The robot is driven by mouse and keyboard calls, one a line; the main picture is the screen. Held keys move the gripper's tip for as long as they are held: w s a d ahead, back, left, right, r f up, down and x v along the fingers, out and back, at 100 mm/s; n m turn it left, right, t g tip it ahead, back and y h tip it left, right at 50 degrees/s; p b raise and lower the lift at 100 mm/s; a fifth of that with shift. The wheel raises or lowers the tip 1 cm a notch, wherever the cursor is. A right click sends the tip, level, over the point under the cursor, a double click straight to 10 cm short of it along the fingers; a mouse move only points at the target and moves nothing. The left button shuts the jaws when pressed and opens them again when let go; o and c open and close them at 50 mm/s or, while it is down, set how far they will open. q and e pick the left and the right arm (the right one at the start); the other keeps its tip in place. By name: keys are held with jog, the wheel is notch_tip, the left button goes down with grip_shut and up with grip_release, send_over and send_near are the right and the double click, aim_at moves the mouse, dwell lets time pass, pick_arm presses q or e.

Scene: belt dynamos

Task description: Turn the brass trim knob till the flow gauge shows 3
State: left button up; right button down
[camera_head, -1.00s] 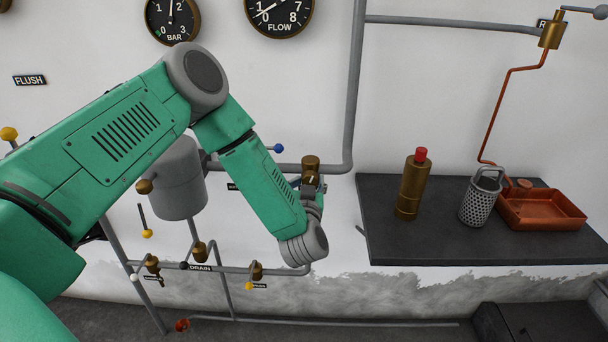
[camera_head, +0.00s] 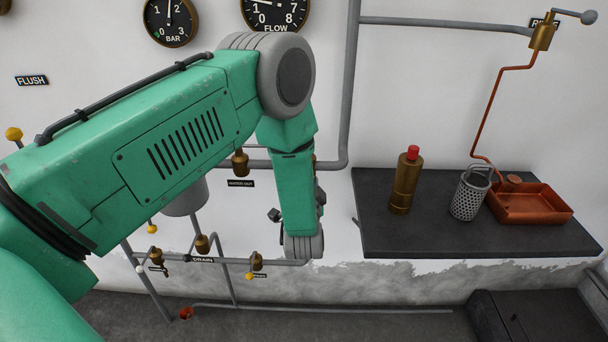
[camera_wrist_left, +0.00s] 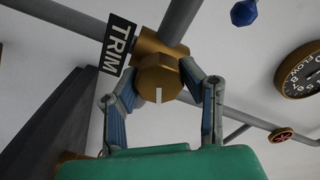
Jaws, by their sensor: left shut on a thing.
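The brass trim knob (camera_wrist_left: 158,78) shows in the left wrist view, with a white mark on its face, beside the black TRIM plate (camera_wrist_left: 118,44). My left gripper (camera_wrist_left: 157,74) is shut on it, one finger on each side. In the head view my left arm hides most of the knob and gripper. The flow gauge (camera_head: 284,17) is at the top of the head view, its upper part cut off. Its needle points left, just above the 1. The gauge also shows in the left wrist view (camera_wrist_left: 301,72), too oblique to read. My right gripper is out of view.
The bar gauge (camera_head: 170,20) hangs left of the flow gauge. A dark shelf (camera_head: 440,239) at right carries a brass bottle (camera_head: 405,185), a perforated basket (camera_head: 469,196) and a copper tray (camera_head: 535,215). Pipes and drain valves (camera_head: 202,243) run below my arm.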

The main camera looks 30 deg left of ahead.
pick_arm(q)
jog(key=shift+w+d+f+m, duration=0.15)
jog(key=shift+f+m, duration=0.05)
jog(key=shift+m, duration=0.2)
jog(key=shift+c, duration=0.2)
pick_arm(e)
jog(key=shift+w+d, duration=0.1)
pick_arm(q)
jog(key=shift+f, duration=0.1)
jog(key=o, duration=1)
jog(key=shift+o, duration=0.8)
jog(key=shift+a, duration=0.35)
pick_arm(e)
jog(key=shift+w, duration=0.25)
